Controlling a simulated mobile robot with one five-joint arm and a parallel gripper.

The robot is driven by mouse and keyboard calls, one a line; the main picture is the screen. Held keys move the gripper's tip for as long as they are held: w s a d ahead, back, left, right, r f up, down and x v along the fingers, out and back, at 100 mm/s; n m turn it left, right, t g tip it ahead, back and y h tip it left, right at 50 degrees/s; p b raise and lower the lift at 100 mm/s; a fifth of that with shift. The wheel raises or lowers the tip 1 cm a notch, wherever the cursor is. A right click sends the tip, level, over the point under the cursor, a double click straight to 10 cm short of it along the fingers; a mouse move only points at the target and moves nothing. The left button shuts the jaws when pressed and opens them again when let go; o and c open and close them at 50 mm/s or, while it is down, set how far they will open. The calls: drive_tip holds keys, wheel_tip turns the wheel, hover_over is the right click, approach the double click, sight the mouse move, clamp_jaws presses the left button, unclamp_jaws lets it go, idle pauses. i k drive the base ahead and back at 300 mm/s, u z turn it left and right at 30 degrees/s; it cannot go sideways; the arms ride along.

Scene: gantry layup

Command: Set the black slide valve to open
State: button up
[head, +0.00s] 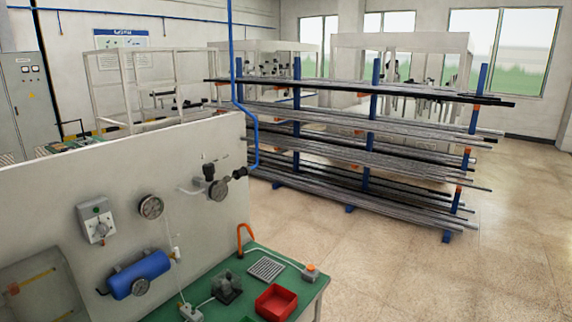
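A small black fitting (240,173) sits on the grey panel (205,145), where the blue air pipe (255,140) comes down beside a round metal regulator (217,188). It looks like the black slide valve, but it is too small to tell its slide position. My gripper is not in view.
The panel also carries a gauge (151,207), a grey switch box (96,220) and a blue cylinder (140,274). A green bench (322,279) below holds a red tray (276,302), a dark device (227,287) and an orange hook (245,238). A bar rack (365,178) stands behind; floor at right is clear.

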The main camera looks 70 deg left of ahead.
sight(243, 170)
drive_tip(key=u, duration=0.05)
drive_tip(key=i, duration=1.65)
drive_tip(key=u, duration=4.65)
drive_tip(key=i, duration=0.85)
